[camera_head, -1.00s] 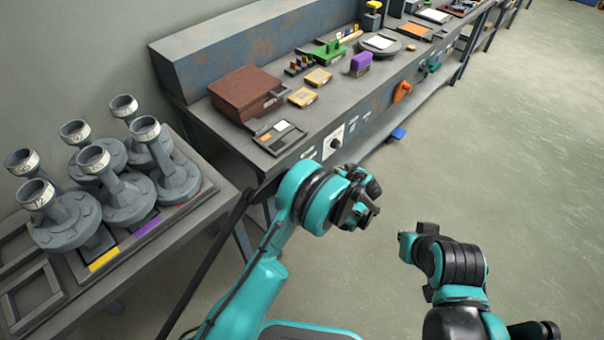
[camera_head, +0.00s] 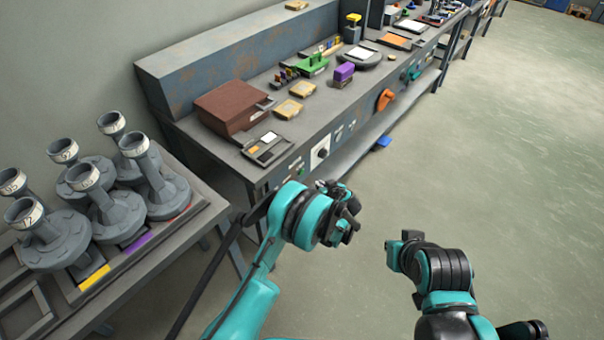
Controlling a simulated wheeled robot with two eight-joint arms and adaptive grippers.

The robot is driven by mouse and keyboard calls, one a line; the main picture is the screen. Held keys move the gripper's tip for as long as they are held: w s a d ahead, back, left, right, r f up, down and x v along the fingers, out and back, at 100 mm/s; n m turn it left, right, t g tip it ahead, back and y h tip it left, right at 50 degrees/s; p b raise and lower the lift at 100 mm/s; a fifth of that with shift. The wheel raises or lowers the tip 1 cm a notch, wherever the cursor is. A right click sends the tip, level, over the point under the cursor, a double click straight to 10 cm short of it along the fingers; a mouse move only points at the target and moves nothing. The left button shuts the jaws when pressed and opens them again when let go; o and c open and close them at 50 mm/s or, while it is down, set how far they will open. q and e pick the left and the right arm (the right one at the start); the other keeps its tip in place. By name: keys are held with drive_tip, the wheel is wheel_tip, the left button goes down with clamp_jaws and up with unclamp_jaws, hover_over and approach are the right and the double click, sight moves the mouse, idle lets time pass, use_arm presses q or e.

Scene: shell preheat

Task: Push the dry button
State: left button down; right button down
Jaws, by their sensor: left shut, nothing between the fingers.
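No button labelled "dry" can be read in the head view. The front of the grey bench (camera_head: 225,160) carries a white plate with a black knob (camera_head: 322,152), with small green and dark controls (camera_head: 297,168) to its left. A dark control panel (camera_head: 267,148) with a pale screen and an orange patch lies on the bench top above them. My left gripper (camera_head: 347,214) is dark, shut and empty, in front of the bench and below the knob in the picture, apart from it. My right gripper (camera_head: 393,248) is over open floor at the right; its fingers are unclear.
A brown box (camera_head: 232,104), yellow blocks (camera_head: 289,108), a green holder (camera_head: 313,65) and a purple-topped brush (camera_head: 344,74) stand on the bench. An orange handle (camera_head: 385,99) sticks out in front. Several grey funnel-shaped parts (camera_head: 110,212) stand on the left table. The right-hand floor is clear.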

use_arm(q)
drive_tip(key=shift+w+a, duration=0.85)
drive_tip(key=shift+a, duration=0.3)
drive_tip(key=shift+w+a, duration=0.85)
drive_tip(key=shift+a, duration=0.25)
drive_tip(key=shift+w+a, duration=0.2)
drive_tip(key=shift+a, duration=0.15)
drive_tip(key=shift+w+a, duration=0.3)
drive_tip(key=shift+a, duration=0.05)
idle(0.4)
idle(0.3)
drive_tip(key=shift+s+d, duration=0.55)
drive_tip(key=shift+d, duration=0.1)
drive_tip(key=shift+d, duration=0.15)
drive_tip(key=s+d, duration=0.1)
drive_tip(key=d, duration=0.1)
drive_tip(key=s+d, duration=0.1)
drive_tip(key=s, duration=0.1)
drive_tip(key=shift+d, duration=0.4)
